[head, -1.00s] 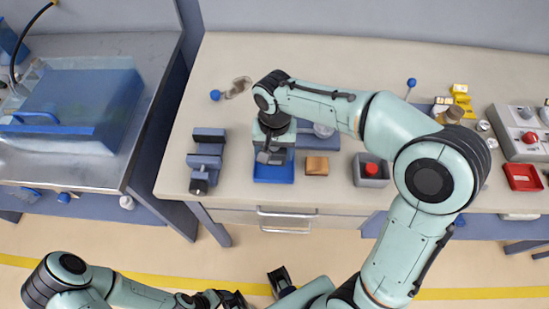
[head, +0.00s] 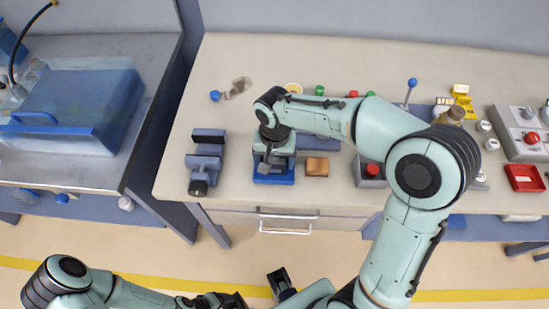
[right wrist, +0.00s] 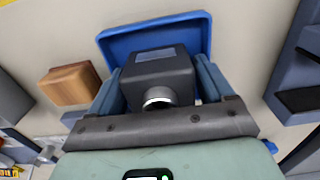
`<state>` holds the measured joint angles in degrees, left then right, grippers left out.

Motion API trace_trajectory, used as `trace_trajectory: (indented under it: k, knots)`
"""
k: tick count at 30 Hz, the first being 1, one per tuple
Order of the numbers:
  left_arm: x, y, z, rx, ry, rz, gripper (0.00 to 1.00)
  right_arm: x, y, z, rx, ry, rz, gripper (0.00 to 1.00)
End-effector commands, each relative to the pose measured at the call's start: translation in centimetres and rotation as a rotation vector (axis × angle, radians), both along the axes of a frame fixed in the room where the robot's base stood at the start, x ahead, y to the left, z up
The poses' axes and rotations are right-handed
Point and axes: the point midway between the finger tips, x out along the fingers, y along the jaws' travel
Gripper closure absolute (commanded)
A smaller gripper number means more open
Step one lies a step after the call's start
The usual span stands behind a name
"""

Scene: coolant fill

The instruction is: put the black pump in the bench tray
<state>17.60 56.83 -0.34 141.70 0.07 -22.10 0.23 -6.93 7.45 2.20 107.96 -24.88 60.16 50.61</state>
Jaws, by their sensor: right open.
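The black pump (right wrist: 158,72), a dark block with a grey top window and a silver round port, sits inside the blue bench tray (right wrist: 152,30) in the right wrist view. In the head view the tray (head: 273,180) shows under my right gripper (head: 268,168), which hides most of the pump. My right gripper (right wrist: 160,80) is open, with one finger on each side of the pump; I cannot tell whether they touch it. My left gripper (head: 228,301) is low at the bottom edge of the head view, and its jaws are unclear.
A wooden block (head: 317,167) lies just right of the tray. A blue-grey vise-like fixture (head: 205,160) stands to its left. A grey box with a red button (head: 371,171) is further right. A sink bench with a blue-lidded tank (head: 80,105) stands at the far left.

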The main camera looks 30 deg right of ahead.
Motion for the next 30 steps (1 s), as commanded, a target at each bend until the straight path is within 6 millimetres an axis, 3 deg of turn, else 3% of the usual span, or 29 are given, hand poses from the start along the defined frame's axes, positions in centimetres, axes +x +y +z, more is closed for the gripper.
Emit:
trace_trajectory:
  k: [5, 15, 21, 30]
  knots:
    - [0.2, 0.0, 0.4, 0.000, -0.002, 0.000, 0.24, 0.1, 0.0, 1.3, 0.001, -0.004, 0.000, 0.19]
    - [0.7, 0.0, 1.6, 0.000, -0.008, 0.000, 0.24, 0.1, 0.0, 8.4, 0.001, -0.006, 0.000, 0.19]
    - [0.9, 0.0, 2.1, 0.001, -0.011, 0.000, 0.24, 0.1, 0.0, 11.4, 0.001, -0.003, 0.000, 0.19]
    - [1.0, 0.0, 2.2, -0.001, -0.011, 0.000, 0.24, 0.0, 0.0, 12.4, 0.000, 0.000, 0.000, 0.19]
